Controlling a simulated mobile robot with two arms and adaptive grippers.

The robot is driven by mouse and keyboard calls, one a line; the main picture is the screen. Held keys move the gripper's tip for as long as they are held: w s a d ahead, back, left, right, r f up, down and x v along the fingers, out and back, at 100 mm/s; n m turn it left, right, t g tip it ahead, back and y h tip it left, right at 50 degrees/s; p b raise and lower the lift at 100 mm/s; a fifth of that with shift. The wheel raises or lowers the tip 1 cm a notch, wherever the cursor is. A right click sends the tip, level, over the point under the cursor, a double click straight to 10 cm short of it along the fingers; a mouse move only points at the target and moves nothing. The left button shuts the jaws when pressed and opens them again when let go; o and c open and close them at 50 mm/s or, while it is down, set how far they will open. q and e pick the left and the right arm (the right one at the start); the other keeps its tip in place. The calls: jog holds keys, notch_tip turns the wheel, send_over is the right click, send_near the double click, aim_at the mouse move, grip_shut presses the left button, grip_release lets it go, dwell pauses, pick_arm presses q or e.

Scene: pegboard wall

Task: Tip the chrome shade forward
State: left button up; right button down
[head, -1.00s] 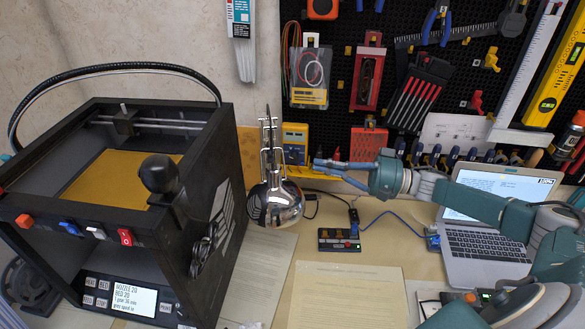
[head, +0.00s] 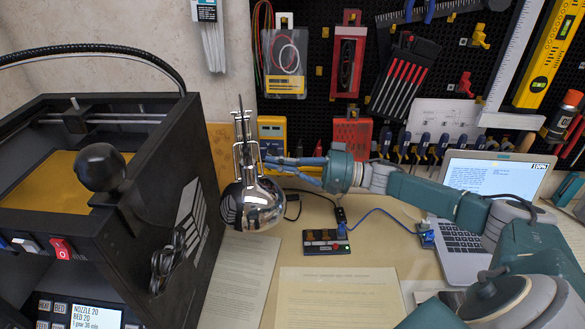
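The chrome shade (head: 252,204) is a shiny rounded dome in the middle of the head view, hanging below the lamp's thin metal arm (head: 243,140). It is right of the black printer and above the bench. My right gripper (head: 268,164) reaches in from the right. Its blue fingers point left, with their tips close to the lamp's arm just above the shade. I cannot tell whether they touch it, or how far apart the fingers are. My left gripper is not in view.
A black 3D printer (head: 150,190) stands close on the left. Behind are a yellow multimeter (head: 272,135) and the tool-hung pegboard (head: 310,40). A small circuit box (head: 326,242), paper sheets (head: 338,300) and a laptop (head: 465,250) lie on the bench.

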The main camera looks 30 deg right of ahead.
jog(key=shift+s+a+f, duration=0.15)
jog(key=shift+s+a, duration=0.1)
jog(key=shift+a, duration=0.35)
jog(key=shift+s+a+f, duration=0.15)
jog(key=shift+s+a, duration=0.15)
jog(key=shift+a, duration=0.35)
jog(key=shift+s+a+f, duration=0.15)
jog(key=shift+s+a, duration=0.1)
jog(key=shift+a, duration=0.35)
jog(key=shift+p, duration=0.4)
jog(key=shift+s+f+m+p, duration=0.15)
jog(key=shift+m+p, duration=0.15)
jog(key=shift+p, duration=0.2)
jog(key=shift+s+a+f+m+p, duration=0.1)
jog(key=shift+f+m+p, duration=0.05)
jog(key=shift+m+p, duration=0.2)
